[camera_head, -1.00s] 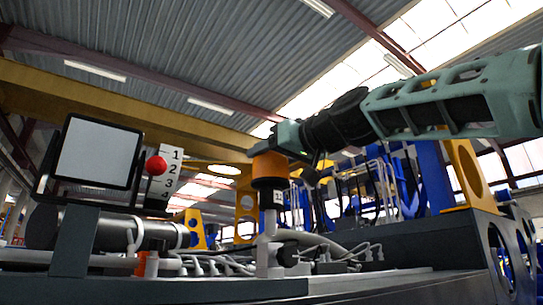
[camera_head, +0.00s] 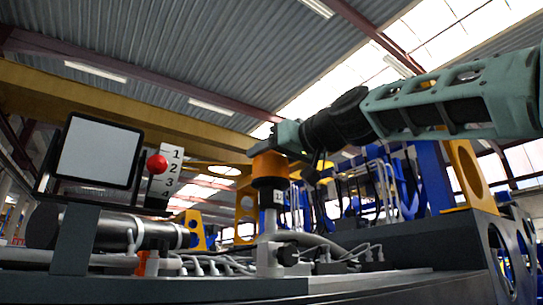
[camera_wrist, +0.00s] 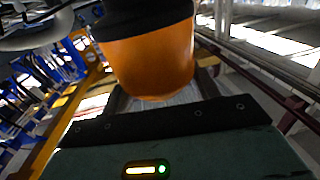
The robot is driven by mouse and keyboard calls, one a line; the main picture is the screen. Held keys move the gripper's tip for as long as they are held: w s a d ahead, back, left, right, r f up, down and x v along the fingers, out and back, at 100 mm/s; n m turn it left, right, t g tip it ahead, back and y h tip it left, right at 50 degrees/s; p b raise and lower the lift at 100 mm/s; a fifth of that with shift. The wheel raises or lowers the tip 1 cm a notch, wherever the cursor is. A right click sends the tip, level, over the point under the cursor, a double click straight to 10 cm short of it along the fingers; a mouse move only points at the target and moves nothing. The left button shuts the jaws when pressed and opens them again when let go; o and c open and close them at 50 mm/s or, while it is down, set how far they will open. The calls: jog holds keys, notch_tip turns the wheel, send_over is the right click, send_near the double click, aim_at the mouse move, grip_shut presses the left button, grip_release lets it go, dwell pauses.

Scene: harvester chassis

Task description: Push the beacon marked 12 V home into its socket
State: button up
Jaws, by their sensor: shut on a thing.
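An orange beacon (camera_head: 270,167) with a black lower part stands upright in the head view. A small white label (camera_head: 278,197) shows on the black part, its text too small to read fully. Beneath it is a light grey post (camera_head: 270,225) on a grey block; I cannot tell whether the beacon is fully seated on it. My gripper (camera_head: 280,145) is shut on the beacon from the upper right. In the wrist view the beacon (camera_wrist: 150,62) fills the upper middle, in front of the gripper body; its junction with the post is hidden there.
A lever with a red ball (camera_head: 156,165) stands beside a plate numbered 1 to 4 (camera_head: 170,172). A framed panel (camera_head: 98,152) and a black cylinder (camera_head: 120,230) are at the left. Cables and hoses (camera_head: 340,250) run along the chassis right of the post.

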aim_at(271, 181)
jog(key=shift+f+b, duration=2.8)
jog(key=shift+b, duration=0.05)
jog(key=o, duration=1.4)
jog(key=b+v, duration=0.7)
jog(key=v, duration=1)
jog(key=shift+s+d, duration=0.15)
jog(key=shift+d, duration=0.05)
